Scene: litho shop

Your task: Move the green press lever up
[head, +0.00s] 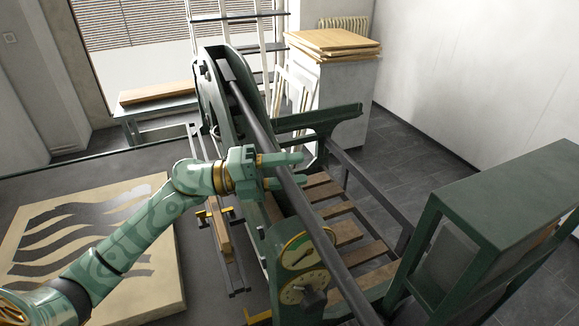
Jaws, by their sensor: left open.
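A green lever-like arm (330,115) sticks out to the right from the press, just beyond my gripper; I take it for the green press lever, but cannot be sure. It slants slightly up toward its right end. The dark green press frame (212,85) stands behind it, with a long dark bar (252,115) running down toward the front. My left gripper (301,169) is open, its two fingers pointing right across the bar, below and nearer than the green arm. A stretch of bar shows between the fingers; I cannot tell whether they touch it. My right gripper is out of view.
Round dials (302,250) sit at the near end of the press, by a slatted wooden bed (345,232). A green-framed cabinet (505,205) stands at right. A pale stone slab with dark waves (165,235) lies at left. Wooden boards (332,42) top a white cabinet behind.

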